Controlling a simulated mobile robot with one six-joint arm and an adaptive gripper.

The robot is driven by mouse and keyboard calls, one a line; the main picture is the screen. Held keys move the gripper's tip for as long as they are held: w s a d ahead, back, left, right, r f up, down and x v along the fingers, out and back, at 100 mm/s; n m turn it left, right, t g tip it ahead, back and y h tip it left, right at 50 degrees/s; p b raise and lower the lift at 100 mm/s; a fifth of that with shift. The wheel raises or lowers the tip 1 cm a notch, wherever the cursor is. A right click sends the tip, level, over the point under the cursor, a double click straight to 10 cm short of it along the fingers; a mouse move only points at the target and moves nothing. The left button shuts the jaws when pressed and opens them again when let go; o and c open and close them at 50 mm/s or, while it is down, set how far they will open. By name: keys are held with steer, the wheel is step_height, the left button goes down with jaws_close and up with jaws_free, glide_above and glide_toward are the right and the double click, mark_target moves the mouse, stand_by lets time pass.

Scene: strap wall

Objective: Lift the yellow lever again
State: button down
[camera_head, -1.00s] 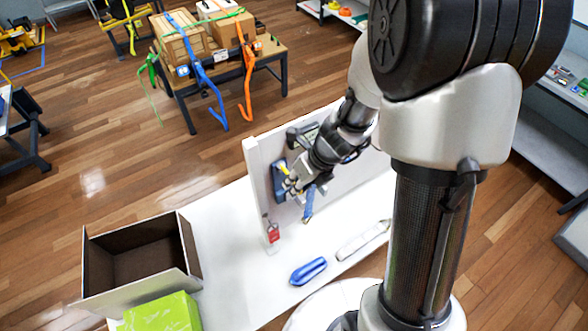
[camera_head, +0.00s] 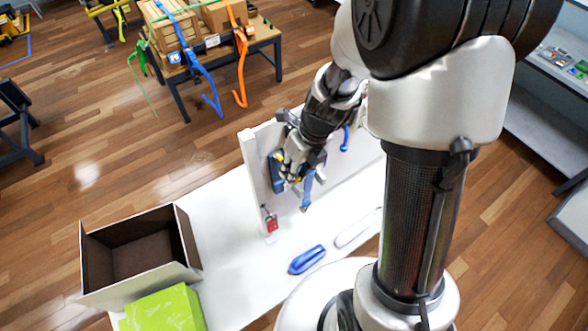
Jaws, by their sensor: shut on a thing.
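The white panel (camera_head: 252,168) stands upright on the white table, with a dark blue device (camera_head: 277,174) mounted on its face. A small part of the yellow lever (camera_head: 278,156) shows at this device, right beside my fingers; the rest is hidden. My gripper (camera_head: 289,172) is shut on the lever, though the fingers cover the contact itself. A blue strap (camera_head: 307,189) hangs from the device just right of my fingertips.
A red padlock (camera_head: 271,223) hangs low on the panel. A blue tool (camera_head: 307,259) and a white tool (camera_head: 358,228) lie on the table (camera_head: 228,240). An open box (camera_head: 140,285) and a green box (camera_head: 165,310) stand at left. A blue hook (camera_head: 345,139) is on the panel.

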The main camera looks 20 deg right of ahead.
steer(key=c, duration=1.7)
jaws_free()
steer(key=v, duration=1.2)
